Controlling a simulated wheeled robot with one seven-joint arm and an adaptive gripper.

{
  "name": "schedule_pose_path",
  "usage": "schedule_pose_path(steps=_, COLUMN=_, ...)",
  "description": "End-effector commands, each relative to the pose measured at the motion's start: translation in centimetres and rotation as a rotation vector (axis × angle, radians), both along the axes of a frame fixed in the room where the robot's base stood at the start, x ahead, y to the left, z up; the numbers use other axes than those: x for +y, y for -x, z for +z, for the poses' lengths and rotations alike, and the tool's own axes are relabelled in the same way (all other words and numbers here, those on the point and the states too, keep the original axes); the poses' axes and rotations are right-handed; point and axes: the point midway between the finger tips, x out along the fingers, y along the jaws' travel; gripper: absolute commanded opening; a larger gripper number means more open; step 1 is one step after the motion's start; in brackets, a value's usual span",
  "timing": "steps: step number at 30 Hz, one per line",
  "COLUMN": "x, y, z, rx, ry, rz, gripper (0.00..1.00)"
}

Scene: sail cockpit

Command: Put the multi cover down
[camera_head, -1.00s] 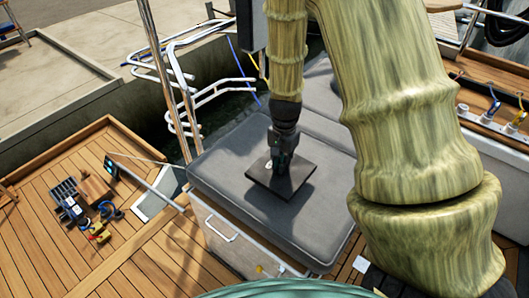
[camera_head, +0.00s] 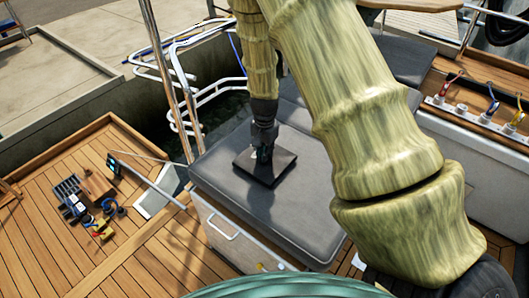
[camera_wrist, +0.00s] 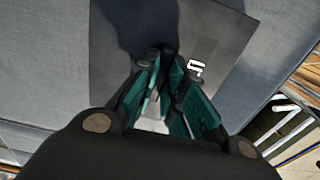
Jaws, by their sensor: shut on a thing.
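The multi cover looks like a thin dark square plate (camera_head: 279,171) in the head view, roughly level over the grey cushion (camera_head: 222,196). The wrist view shows the plate (camera_wrist: 225,35) beyond my fingers, with a small white mark on it. My gripper (camera_head: 263,152) points down at the plate's middle and is shut on it. In the wrist view its teal-lined fingers (camera_wrist: 170,98) meet the plate near its lower edge. The exact grip point is hidden by the fingers. I cannot tell whether the plate touches the cushion.
The cushion tops a pale locker (camera_head: 225,238) with a handle. Several small items (camera_head: 95,205) lie on the wooden deck at left. Metal rails (camera_head: 165,70) stand behind. A ledge with winch-like fittings and coloured levers (camera_head: 475,105) is at right. Bare cushion surrounds the plate.

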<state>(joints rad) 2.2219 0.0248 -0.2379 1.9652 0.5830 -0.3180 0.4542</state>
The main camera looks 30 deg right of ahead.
Motion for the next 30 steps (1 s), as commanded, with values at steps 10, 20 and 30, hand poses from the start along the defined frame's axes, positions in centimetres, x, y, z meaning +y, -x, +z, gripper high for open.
schedule_pose_path(steps=10, x=0.01, y=-0.04, z=-0.73, rx=-0.001, ry=0.001, rz=0.000, gripper=0.00)
schedule_pose_path(steps=20, x=0.01, y=-0.03, z=-0.98, rx=-0.001, ry=0.001, rz=0.001, gripper=0.33)
schedule_pose_path(steps=30, x=0.00, y=-0.03, z=-0.56, rx=-0.001, ry=0.001, rz=0.001, gripper=0.33)
